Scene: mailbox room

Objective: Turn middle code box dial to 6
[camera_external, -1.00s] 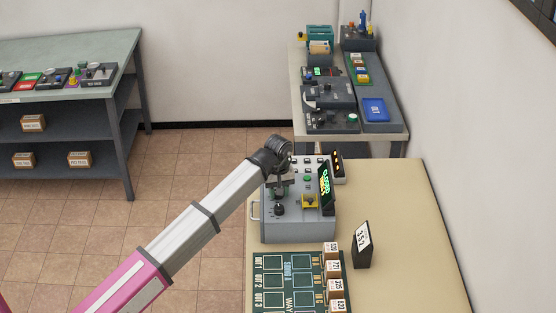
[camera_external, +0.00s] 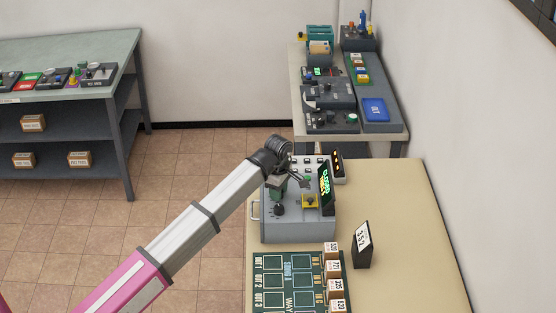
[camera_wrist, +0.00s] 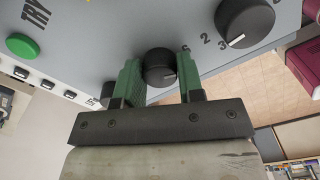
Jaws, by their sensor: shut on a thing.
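The grey code box (camera_external: 297,226) stands on the near table, with dials on its top face. In the wrist view the middle dial (camera_wrist: 160,64), black and round, sits between the two green fingers of my gripper (camera_wrist: 160,76). The fingers are shut on it, one on each side. A third dial (camera_wrist: 108,94) is mostly hidden behind the left finger.
A green TRY button (camera_wrist: 23,46) is on the box face. A card with numbers (camera_external: 363,245) and a green sorting board (camera_external: 287,283) are on the table.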

